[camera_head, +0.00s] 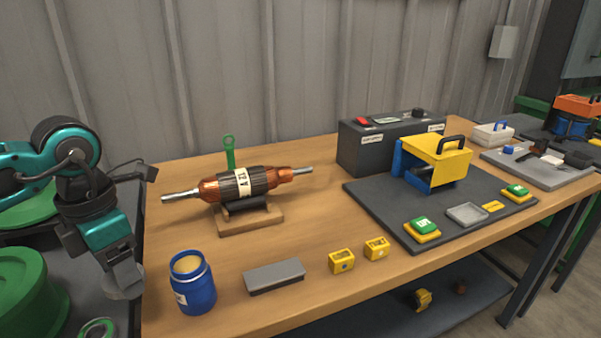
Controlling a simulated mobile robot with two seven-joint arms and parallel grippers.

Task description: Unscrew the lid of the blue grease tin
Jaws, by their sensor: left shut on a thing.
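The blue grease tin (196,295) stands upright near the front left of the wooden bench. Its top is open, and pale yellow grease (187,265) shows inside the rim. My left gripper (124,277) is to the left of the tin and apart from it, pointing down beyond the bench's left edge. It is shut on a grey round disc, which looks like the lid (126,291). The fingertips are small and partly hidden. My right gripper is not in view.
A copper rotor (245,185) rests on a wooden stand (238,220) behind the tin. A grey block (274,274) and two yellow blocks (342,261) lie to the right. A dark mat (380,214) holds a yellow-and-blue fixture (437,158). Green bins (25,290) stand at the left.

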